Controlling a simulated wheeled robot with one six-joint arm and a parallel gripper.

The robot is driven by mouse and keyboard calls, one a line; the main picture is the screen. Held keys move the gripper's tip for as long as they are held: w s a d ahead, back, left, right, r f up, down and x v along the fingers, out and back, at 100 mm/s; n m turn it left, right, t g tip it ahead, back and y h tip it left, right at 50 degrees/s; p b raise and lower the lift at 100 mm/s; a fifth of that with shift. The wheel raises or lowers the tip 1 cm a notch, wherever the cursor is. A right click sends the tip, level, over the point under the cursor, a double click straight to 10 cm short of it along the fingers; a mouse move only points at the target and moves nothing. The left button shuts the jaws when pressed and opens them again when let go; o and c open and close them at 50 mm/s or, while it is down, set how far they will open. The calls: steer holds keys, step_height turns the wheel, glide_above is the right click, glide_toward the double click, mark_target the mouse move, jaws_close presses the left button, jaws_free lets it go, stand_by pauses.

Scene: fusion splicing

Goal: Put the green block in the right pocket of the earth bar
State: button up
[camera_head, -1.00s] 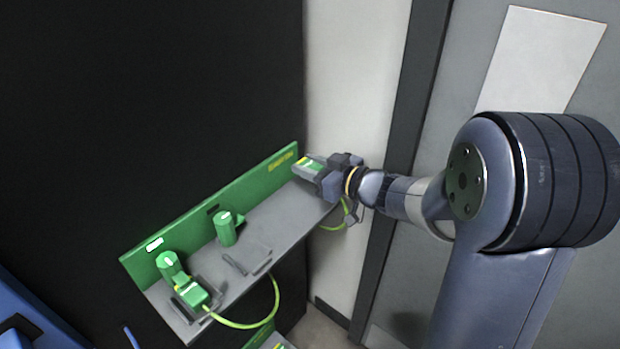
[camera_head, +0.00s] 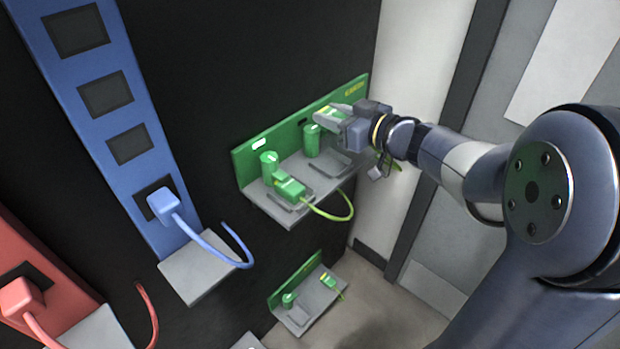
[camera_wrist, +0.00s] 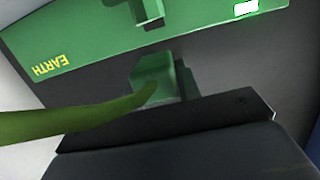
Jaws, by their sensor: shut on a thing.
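The earth bar is a grey shelf with a green back plate (camera_head: 250,152), centre right in the head view. My gripper (camera_head: 343,122) is shut on the green block (camera_head: 329,113), holding it above the right part of the shelf, near the right green post (camera_head: 312,142). The right pocket (camera_head: 333,163) is below it, empty as far as I see. In the wrist view the green block (camera_wrist: 152,70) shows beyond a dark gripper part, with its green cable (camera_wrist: 50,124) crossing from the left. The block's underside is hidden.
A similar green block (camera_head: 290,189) with a looping cable sits in the left pocket beside the left post (camera_head: 269,168). A blue panel (camera_head: 75,70) with a plug and cable stands left, a red one (camera_head: 40,240) farther left. A smaller green-backed shelf (camera_head: 310,292) lies below.

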mark_target(318, 148)
step_height(318, 148, down, 4)
steer(key=shift+s+a+f+b, duration=0.1)
steer(key=shift+b, duration=0.75)
steer(key=shift+f+b, duration=1)
steer(key=shift+f, duration=1.9)
steer(key=shift+f, duration=0.1)
steer(key=o, duration=1)
steer(key=shift+s+d+r, duration=0.2)
steer(key=shift+d, duration=0.1)
steer(key=p+v, duration=0.2)
steer(key=v, duration=0.9)
steer(key=shift+s+d, duration=0.1)
steer(key=shift+s, duration=0.05)
